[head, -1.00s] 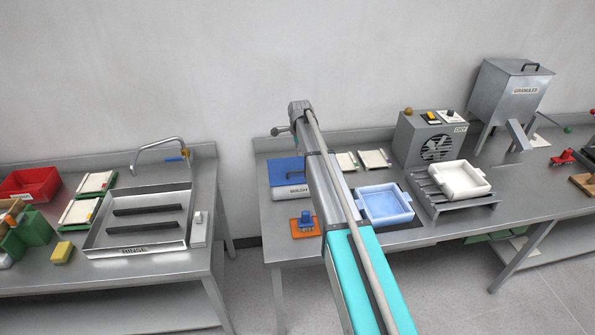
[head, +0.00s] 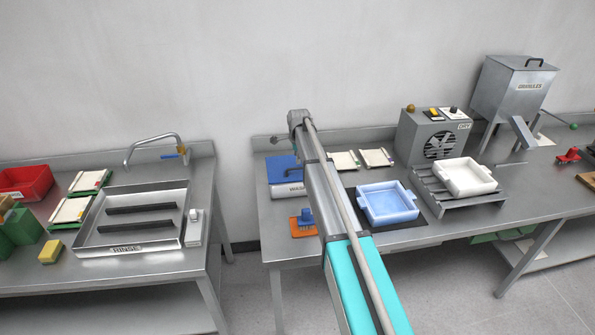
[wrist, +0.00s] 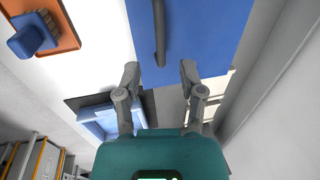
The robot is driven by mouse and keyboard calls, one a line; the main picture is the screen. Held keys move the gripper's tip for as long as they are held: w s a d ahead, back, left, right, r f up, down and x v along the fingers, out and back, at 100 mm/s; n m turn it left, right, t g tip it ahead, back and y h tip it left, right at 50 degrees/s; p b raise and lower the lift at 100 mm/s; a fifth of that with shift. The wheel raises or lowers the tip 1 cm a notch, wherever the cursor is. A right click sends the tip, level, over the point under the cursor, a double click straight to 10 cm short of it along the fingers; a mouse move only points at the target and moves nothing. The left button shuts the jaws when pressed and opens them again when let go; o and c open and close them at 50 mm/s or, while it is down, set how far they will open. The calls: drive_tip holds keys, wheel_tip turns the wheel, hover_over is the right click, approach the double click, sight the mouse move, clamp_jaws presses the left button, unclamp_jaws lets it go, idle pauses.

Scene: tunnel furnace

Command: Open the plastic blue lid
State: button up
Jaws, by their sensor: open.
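The blue lid (head: 281,168) covers a white box labelled on its front, at the left end of the right table in the head view. My arm hides its right part. In the wrist view the lid (wrist: 205,40) fills the top middle, with a dark bar handle (wrist: 159,30) on it. The lid looks closed. My gripper (wrist: 158,75) is open and empty, its two fingers apart at the lid's edge in the picture. The handle lies between and beyond the fingertips. I cannot tell whether the fingers touch the lid.
A blue brush on an orange base (head: 304,222) stands in front of the box. A light-blue tray (head: 388,203) sits to the right, near white slabs (head: 343,160). A wall (wrist: 285,85) runs along the right in the wrist view. A dryer (head: 436,134) stands farther right.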

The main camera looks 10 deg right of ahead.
sight(297, 168)
drive_tip(key=shift+w+f+b, duration=0.2)
drive_tip(key=shift+f+b, duration=0.7)
drive_tip(key=shift+f, duration=0.1)
drive_tip(key=shift+w+f+b, duration=0.2)
drive_tip(key=shift+f+b, duration=0.65)
drive_tip(key=shift+f, duration=0.1)
drive_tip(key=shift+w+f+b, duration=0.2)
drive_tip(key=shift+f+b, duration=0.7)
drive_tip(key=shift+f, duration=0.1)
clamp_jaws()
drive_tip(key=shift+d, duration=0.15)
drive_tip(key=shift+r, duration=0.1)
